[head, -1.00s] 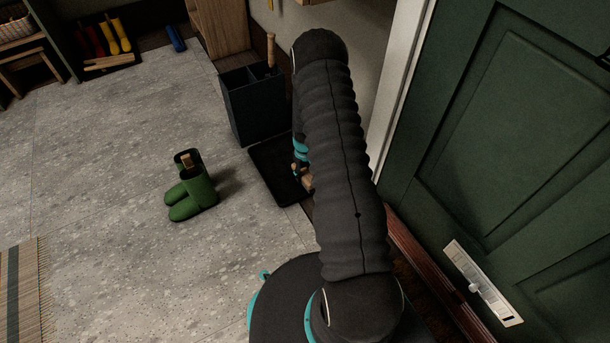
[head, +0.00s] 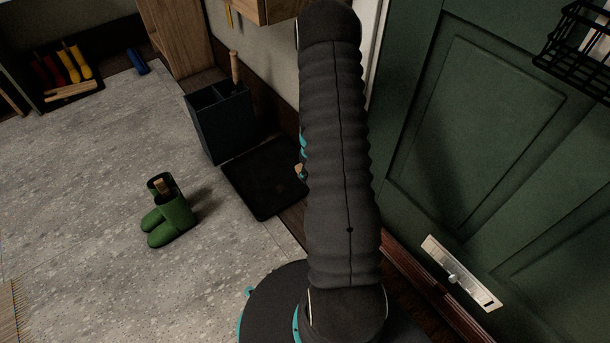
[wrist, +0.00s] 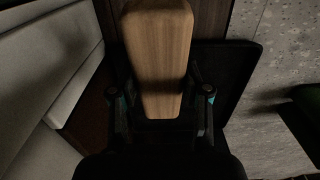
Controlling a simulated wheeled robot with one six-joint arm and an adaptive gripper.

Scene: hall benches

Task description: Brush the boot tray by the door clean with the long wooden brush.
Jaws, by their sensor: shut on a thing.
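The black boot tray (head: 248,184) lies flat on the floor near the door, between a dark bin and my arm, and its right part is hidden by my arm. My gripper (wrist: 162,98) is shut on a pale wooden piece (wrist: 160,45), which looks like the wooden brush. The wood sticks out beyond the fingers, and its bristles do not show. The dark tray (wrist: 236,60) shows beyond the wood in the wrist view; I cannot tell whether they touch. In the head view my arm hides nearly all of the gripper.
Green boots (head: 172,222) stand on the stone floor left of the tray, with something wooden in one. A dark divided bin (head: 222,130) with a wooden handle (head: 235,68) stands behind the tray. The green door (head: 480,130) is at right. Open floor lies at left.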

